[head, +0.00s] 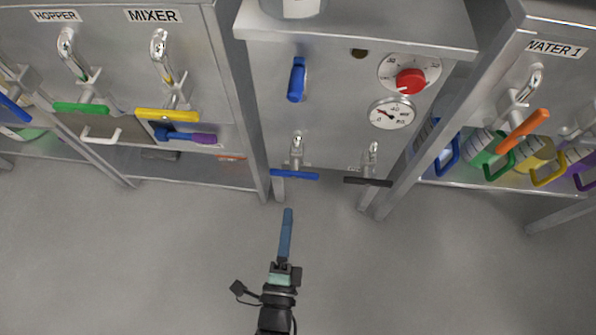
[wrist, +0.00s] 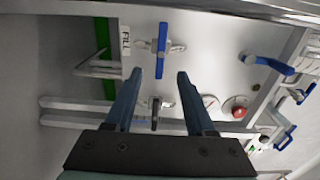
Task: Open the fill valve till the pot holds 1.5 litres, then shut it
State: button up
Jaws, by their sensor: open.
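The fill valve's blue handle (head: 295,175) is low on the front of the middle steel cabinet and lies crosswise there. In the wrist view the same blue handle (wrist: 162,45) is beside a FILL label (wrist: 125,42). My gripper (head: 287,212) is below and in front of the handle, apart from it. In the wrist view my gripper (wrist: 160,74) is open and empty, its fingers pointing towards the handle. The bottom of a vessel (head: 300,8), perhaps the pot, shows on the cabinet top; its level is not visible.
A black-handled valve (head: 368,182) is right of the blue one. Above are a blue lever (head: 297,80), a red knob (head: 410,81) and a dial gauge (head: 391,112). HOPPER and MIXER valves are left, WATER 1 (head: 524,130) right. The floor in front is clear.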

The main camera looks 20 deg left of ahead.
aim_at(294, 177)
jog(key=b+x, duration=0.3)
jog(key=x, duration=0.9)
jog(key=shift+b, duration=0.3)
grip_shut()
